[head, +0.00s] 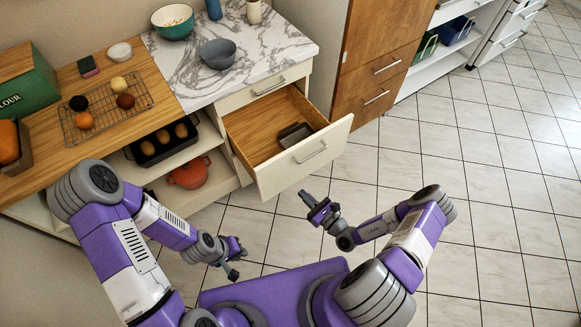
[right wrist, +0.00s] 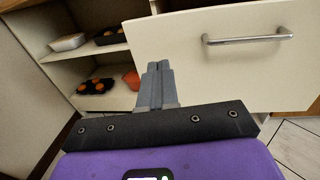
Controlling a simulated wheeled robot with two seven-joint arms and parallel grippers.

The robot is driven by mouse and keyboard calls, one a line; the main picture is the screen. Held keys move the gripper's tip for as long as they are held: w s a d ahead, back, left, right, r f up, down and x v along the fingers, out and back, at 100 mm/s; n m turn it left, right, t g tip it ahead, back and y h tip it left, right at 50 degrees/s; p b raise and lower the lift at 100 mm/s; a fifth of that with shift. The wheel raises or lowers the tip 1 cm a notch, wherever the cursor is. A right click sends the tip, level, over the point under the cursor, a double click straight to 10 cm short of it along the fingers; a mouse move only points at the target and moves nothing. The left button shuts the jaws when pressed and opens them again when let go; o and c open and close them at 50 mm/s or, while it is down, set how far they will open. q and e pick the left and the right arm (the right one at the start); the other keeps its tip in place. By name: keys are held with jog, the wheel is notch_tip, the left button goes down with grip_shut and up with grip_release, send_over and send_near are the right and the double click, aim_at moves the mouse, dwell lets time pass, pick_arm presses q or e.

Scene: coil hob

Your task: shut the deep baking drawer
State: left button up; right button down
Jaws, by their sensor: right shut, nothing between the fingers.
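The deep baking drawer (head: 258,140) is pulled well out of the counter unit in the head view. It has a wooden inside, a cream front and a metal bar handle (head: 311,152). A small dark tin (head: 294,134) lies inside it. My right gripper (head: 304,196) is shut and empty, in front of and below the drawer front. In the right wrist view its closed fingers (right wrist: 157,78) point towards the cream drawer front (right wrist: 215,75), left of the handle (right wrist: 250,39). Whether they touch it I cannot tell. My left gripper (head: 238,263) looks open and empty, low over the floor, left of the drawer.
A shallower closed drawer (head: 265,90) sits above the open one. Open shelves to the left hold a dark tray (head: 162,142) and an orange pot (head: 189,173). A tall wooden cabinet (head: 378,55) stands right of the drawer. The tiled floor (head: 480,190) on the right is clear.

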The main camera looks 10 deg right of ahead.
aim_at(286, 160)
jog(key=w, duration=0.4)
jog(key=w+a+m+h+b, duration=0.1)
jog(key=w, duration=0.3)
jog(key=w+f+t+h+b, duration=0.1)
jog(key=w, duration=0.4)
jog(key=shift+w+a+m, duration=0.1)
jog(key=shift+a+m, duration=0.2)
jog(key=shift+w+a+r, duration=0.1)
jog(key=shift+w+a, duration=0.05)
jog(key=shift+w, duration=0.25)
